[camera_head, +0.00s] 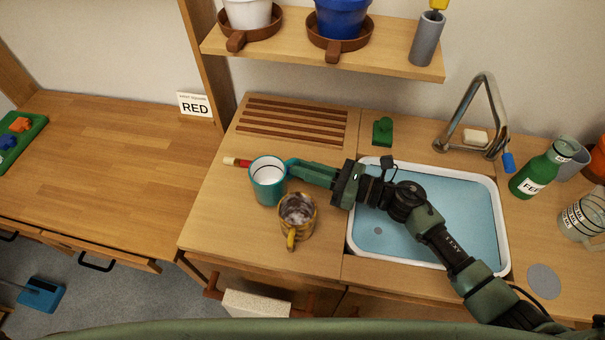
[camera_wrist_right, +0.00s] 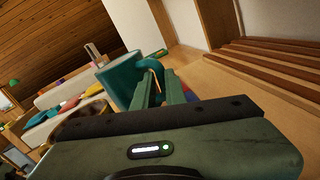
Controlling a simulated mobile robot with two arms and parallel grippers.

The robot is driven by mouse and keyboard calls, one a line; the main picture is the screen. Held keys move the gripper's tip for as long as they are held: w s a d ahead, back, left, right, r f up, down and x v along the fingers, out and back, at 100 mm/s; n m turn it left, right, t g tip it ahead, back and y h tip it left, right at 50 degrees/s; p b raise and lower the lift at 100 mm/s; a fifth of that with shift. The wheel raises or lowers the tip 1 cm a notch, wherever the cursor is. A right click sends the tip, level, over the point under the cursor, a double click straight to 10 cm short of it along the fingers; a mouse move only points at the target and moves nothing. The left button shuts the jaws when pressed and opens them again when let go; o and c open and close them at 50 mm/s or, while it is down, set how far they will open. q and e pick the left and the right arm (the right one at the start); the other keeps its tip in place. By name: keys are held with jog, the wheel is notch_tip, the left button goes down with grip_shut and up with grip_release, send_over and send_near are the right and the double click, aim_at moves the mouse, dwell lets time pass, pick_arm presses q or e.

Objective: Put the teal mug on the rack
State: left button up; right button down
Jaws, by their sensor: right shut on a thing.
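The teal mug (camera_head: 268,182) has a white inside and looks upright at the counter left of the sink. My right gripper (camera_head: 293,168) reaches in from the right and is shut on the mug's handle. In the right wrist view the teal mug (camera_wrist_right: 122,76) sits beyond the fingers (camera_wrist_right: 165,85), its handle between them. I cannot tell if the mug's base touches the counter. The rack (camera_head: 292,120), brown wooden slats, lies at the back of the counter behind the mug and is empty. My left gripper is not in view.
A yellow-brown patterned mug (camera_head: 297,218) stands close in front of the teal mug. A red and white marker-like thing (camera_head: 238,162) lies to its left. The sink (camera_head: 440,255) is at the right, a green object (camera_head: 382,130) behind it. A shelf (camera_head: 330,60) with pots overhangs the back.

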notch_tip(320, 180, up, 16)
jog(key=s+m+t+h+p, duration=0.1)
jog(key=t, duration=0.1)
jog(key=shift+s+d+m+t, duration=0.2)
jog(key=shift+d+m+t, duration=0.15)
jog(key=shift+m+t, duration=0.05)
jog(key=shift+f+h, duration=0.1)
jog(key=shift+h, duration=0.2)
jog(key=shift+s+d+f+m+t+h, duration=0.3)
jog(key=shift+d+m+t, duration=0.1)
jog(key=shift+m+t, duration=0.25)
